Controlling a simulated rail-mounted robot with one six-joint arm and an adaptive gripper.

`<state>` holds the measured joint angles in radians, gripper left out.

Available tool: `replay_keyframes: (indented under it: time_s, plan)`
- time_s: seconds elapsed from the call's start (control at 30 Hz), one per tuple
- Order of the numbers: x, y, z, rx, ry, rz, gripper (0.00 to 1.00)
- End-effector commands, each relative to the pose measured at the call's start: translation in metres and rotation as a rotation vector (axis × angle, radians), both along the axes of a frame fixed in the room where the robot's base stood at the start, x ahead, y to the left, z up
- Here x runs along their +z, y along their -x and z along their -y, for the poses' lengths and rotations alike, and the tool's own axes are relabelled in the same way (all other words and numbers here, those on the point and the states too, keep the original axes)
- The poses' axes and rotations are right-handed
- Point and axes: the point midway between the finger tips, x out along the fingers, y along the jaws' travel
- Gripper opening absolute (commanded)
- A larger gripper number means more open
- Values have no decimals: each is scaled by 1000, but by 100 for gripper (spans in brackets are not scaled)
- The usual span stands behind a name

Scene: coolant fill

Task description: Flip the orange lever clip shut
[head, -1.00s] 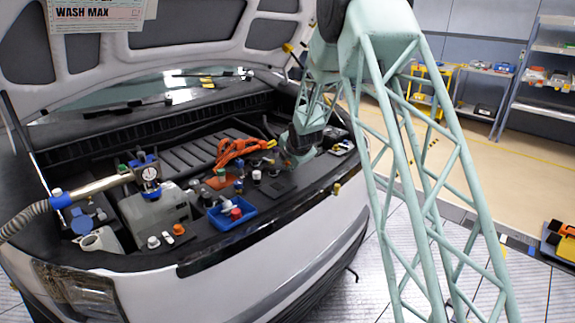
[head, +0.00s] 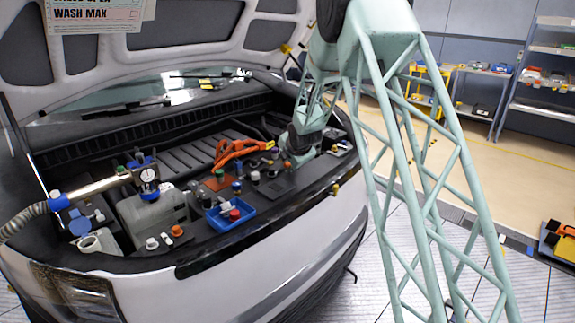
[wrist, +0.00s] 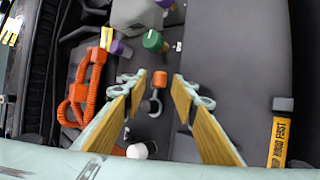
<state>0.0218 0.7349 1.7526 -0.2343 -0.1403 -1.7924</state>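In the wrist view a small orange block (wrist: 160,78) lies between and just beyond my fingertips. It could be the end of the orange lever clip, but I cannot tell for sure. A dark stem with a ring sits just below it. My gripper (wrist: 155,82) is open, its two pale green fingers with yellow-brown inner faces spread to either side of the block, with nothing held. In the head view my arm's end reaches down at the right of the engine bay, and its fingertips are hidden.
A coiled orange cable (wrist: 82,92) lies left of my fingers, also in the head view (head: 234,152). Green (wrist: 155,41) and purple caps stand beyond, a white ball-shaped knob (wrist: 139,151) is near my left finger, and a yellow-orange labelled strap (wrist: 279,135) lies right. A blue tray (head: 214,222) holds small parts.

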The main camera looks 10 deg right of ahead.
Motion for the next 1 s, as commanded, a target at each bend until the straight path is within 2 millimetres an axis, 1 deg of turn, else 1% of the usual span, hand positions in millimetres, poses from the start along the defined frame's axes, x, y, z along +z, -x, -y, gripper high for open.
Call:
replay_keyframes:
  time_s: [0.27, 0.8, 1.0]
  plan:
    - [11, 10, 0, 0, 0, 0, 26]
    - [43, 42, 2, 0, 0, 1, 26]
    - [51, 50, 2, 0, 0, 1, 26]
